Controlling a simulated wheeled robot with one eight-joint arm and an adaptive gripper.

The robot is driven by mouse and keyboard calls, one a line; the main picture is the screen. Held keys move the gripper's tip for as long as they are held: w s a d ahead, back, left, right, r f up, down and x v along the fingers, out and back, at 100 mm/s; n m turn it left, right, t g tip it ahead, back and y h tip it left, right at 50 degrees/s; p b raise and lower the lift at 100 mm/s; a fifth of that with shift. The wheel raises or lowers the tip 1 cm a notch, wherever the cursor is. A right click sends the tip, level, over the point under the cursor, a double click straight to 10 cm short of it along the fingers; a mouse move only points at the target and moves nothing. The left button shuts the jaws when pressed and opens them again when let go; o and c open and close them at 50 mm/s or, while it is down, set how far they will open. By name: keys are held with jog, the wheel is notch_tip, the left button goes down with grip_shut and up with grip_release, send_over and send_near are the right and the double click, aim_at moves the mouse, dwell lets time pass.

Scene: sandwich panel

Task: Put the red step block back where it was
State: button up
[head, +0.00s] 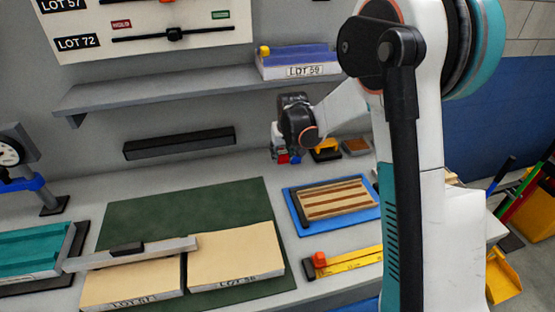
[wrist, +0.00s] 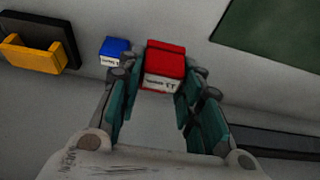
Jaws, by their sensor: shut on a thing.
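The red step block (wrist: 165,62) has a white label on its near side and sits between my fingertips in the wrist view. My gripper (wrist: 158,78) is shut on it, with a teal finger on each side. In the head view, the gripper (head: 280,148) is low over the back of the bench, and a small part of the red block (head: 282,159) shows below it. A smaller blue block (wrist: 115,50) with a white label stands just left of the red one in the wrist view. I cannot tell whether the red block touches the bench.
A yellow piece in a black holder (head: 325,153) and a brown block (head: 356,146) stand right of the gripper. A blue tray (head: 296,215) with a striped wooden panel lies nearer. A green mat (head: 140,215) bears cream panels. The grey shelf (head: 180,92) overhangs behind.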

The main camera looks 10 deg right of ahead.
jog(key=w, duration=0.3)
jog(key=w+f+b, duration=0.1)
jog(key=w, duration=0.2)
jog(key=shift+f, duration=0.2)
notch_tip(320, 180, down, 6)
jog(key=b, duration=0.2)
jog(key=shift+r+b, duration=0.25)
jog(key=shift+b, duration=0.1)
jog(key=shift+w+f, duration=0.1)
jog(key=shift+f, duration=0.1)
jog(key=shift+r, duration=0.1)
jog(key=o, duration=0.7)
jog(key=shift+b, duration=0.3)
jog(key=shift+c, duration=0.2)
jog(key=shift+o, duration=0.5)
